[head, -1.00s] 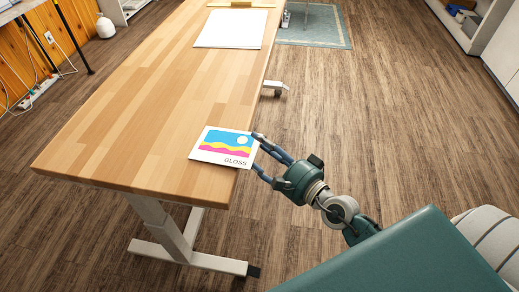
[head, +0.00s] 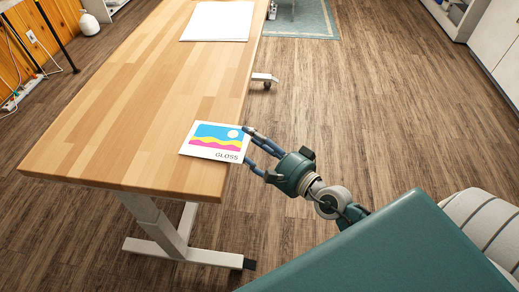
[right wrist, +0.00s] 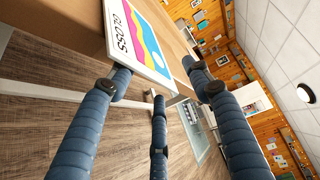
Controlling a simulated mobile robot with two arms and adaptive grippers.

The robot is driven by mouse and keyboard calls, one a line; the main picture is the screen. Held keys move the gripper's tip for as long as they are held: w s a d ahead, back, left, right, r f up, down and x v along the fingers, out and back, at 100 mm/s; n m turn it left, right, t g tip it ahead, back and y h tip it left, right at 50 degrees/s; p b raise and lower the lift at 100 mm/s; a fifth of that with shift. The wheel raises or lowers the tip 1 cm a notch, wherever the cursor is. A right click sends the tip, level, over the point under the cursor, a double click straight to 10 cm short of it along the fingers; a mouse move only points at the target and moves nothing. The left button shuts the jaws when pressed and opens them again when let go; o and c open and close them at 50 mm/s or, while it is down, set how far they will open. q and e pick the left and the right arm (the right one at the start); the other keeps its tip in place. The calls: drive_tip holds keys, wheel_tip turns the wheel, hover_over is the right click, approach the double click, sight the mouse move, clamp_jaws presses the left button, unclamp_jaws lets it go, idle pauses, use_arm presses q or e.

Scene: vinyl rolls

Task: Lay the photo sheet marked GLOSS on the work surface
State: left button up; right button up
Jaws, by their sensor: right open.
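The photo sheet marked GLOSS (head: 214,142), white-bordered with a blue, yellow and pink picture, lies flat on the near right part of the wooden work surface (head: 115,125). Its right side reaches slightly past the table's edge. My right gripper (head: 247,145) is open at that side, its fingertips close to the sheet's right edge. In the right wrist view the sheet (right wrist: 143,37) shows beyond the spread fingers (right wrist: 157,82); whether any finger touches it I cannot tell. My left gripper is out of view.
A large white sheet (head: 217,21) lies toward the far end of the table. The middle of the tabletop is clear. The table leg (head: 165,238) stands below, with open wooden floor (head: 345,110) to the right.

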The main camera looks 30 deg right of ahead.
drive_tip(key=shift+s+d, duration=0.1)
drive_tip(key=shift+s, duration=0.1)
drive_tip(key=shift+w, duration=0.2)
drive_tip(key=shift+w, duration=0.15)
drive_tip(key=o, duration=0.6)
drive_tip(key=shift+c, duration=0.2)
drive_tip(key=shift+r+p, duration=0.25)
drive_tip(key=shift+p, duration=0.15)
idle(0.6)
